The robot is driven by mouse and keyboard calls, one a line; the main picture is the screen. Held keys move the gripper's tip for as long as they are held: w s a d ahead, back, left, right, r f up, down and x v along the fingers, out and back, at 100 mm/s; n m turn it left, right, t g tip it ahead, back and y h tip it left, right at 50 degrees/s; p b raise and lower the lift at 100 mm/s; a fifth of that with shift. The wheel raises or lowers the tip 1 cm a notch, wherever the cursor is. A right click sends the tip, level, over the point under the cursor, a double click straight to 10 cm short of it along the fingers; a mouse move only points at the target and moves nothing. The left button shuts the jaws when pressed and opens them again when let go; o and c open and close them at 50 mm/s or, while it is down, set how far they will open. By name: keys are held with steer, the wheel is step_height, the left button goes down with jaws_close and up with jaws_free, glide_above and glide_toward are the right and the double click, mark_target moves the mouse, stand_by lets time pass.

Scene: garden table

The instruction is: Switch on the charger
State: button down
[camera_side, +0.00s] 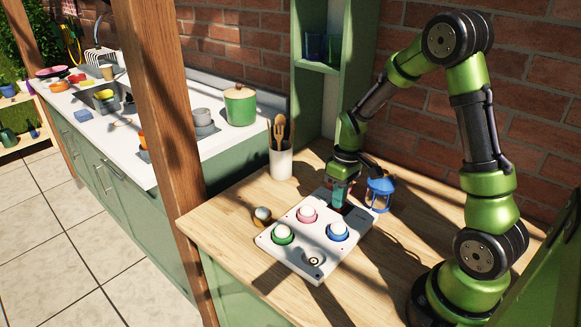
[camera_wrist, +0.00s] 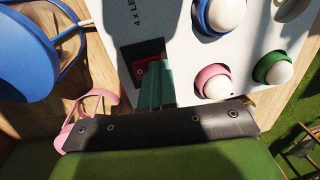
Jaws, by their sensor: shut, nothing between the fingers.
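The charger (camera_side: 294,250) is a white slab on the wooden table, with white balls in pink, green and blue rings and one empty round socket near its front corner. In the wrist view, the charger (camera_wrist: 178,16) has "4 x LE" printed beside a dark recess. A red switch (camera_wrist: 141,72) shows in that recess, partly hidden by my fingers. My gripper (camera_side: 339,203) is shut and empty, pointing down at the charger's far end. In the wrist view, the teal fingertips of my gripper (camera_wrist: 153,80) reach over the recess beside the red part. I cannot tell whether they touch it.
A blue lantern (camera_side: 380,194) stands close to the right of my gripper. A pink wire-framed object (camera_wrist: 92,104) is near my gripper. A small round item (camera_side: 262,215) sits left of the charger. A utensil pot (camera_side: 281,162) stands behind. The table's front is clear.

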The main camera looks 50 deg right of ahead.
steer(key=shift+s+d, duration=0.1)
steer(key=shift+d, duration=0.75)
steer(key=shift+a+r, duration=0.1)
steer(key=shift+r, duration=0.15)
step_height(320, 180, up, 14)
steer(key=d, duration=0.1)
steer(key=shift+d+f, duration=0.25)
steer(key=shift+d, duration=0.15)
steer(key=shift+a+r, duration=0.1)
steer(key=shift+a, duration=0.7)
